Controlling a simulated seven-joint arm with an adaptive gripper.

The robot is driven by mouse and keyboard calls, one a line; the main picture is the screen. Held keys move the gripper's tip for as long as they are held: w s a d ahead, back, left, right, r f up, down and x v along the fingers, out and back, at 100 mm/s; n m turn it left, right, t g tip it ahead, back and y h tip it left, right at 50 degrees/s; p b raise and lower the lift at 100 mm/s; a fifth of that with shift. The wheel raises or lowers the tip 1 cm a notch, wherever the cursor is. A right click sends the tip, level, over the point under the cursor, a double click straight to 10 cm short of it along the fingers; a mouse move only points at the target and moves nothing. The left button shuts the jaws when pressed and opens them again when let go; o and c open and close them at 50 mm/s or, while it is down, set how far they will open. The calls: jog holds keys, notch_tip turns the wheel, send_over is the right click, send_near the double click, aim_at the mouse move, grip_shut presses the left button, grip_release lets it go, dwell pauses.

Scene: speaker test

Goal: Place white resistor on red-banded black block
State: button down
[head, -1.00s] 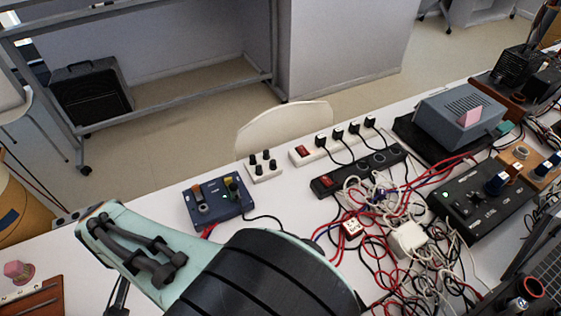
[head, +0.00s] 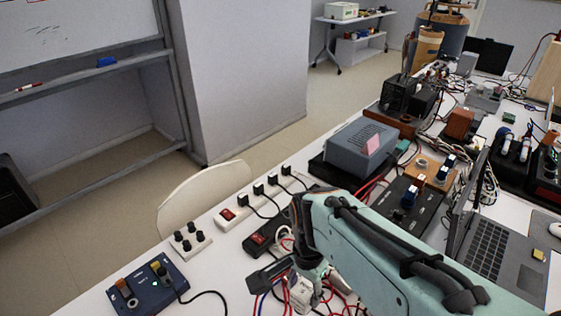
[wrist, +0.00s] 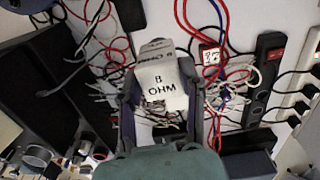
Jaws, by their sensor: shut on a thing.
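The white resistor (wrist: 162,85) is a pale block marked "8 OHM". In the wrist view it sits between the two fingers of my gripper (wrist: 160,98), which is shut on it. In the head view my gripper (head: 300,284) is low in the middle, over the tangle of wires. There the resistor (head: 303,292) shows only partly, with the gripper and arm around it. I cannot pick out the red-banded black block with certainty in either view.
A black power strip (wrist: 261,84) with a red switch and a white one (head: 238,216) lie near the wires. A blue-grey box (head: 356,150), a black control box (head: 405,200) and a laptop (head: 487,245) crowd the right. A blue box (head: 150,290) stands at front left.

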jog(key=shift+w+d+f+m, duration=0.1)
jog(key=shift+w+d+m, duration=0.2)
jog(key=shift+w+d, duration=0.35)
jog(key=shift+w+a+f, duration=0.25)
jog(key=shift+w+f, duration=1.85)
jog(key=shift+w, duration=0.05)
jog(key=shift+w+a+f, duration=0.2)
jog(key=shift+w+f, duration=1.95)
jog(key=shift+w+a+f, duration=0.25)
jog(key=shift+w+f, duration=1.85)
jog(key=shift+w, duration=0.05)
jog(key=shift+f, duration=0.1)
jog(key=c, duration=0.7)
grip_release()
jog(key=shift+o, duration=0.2)
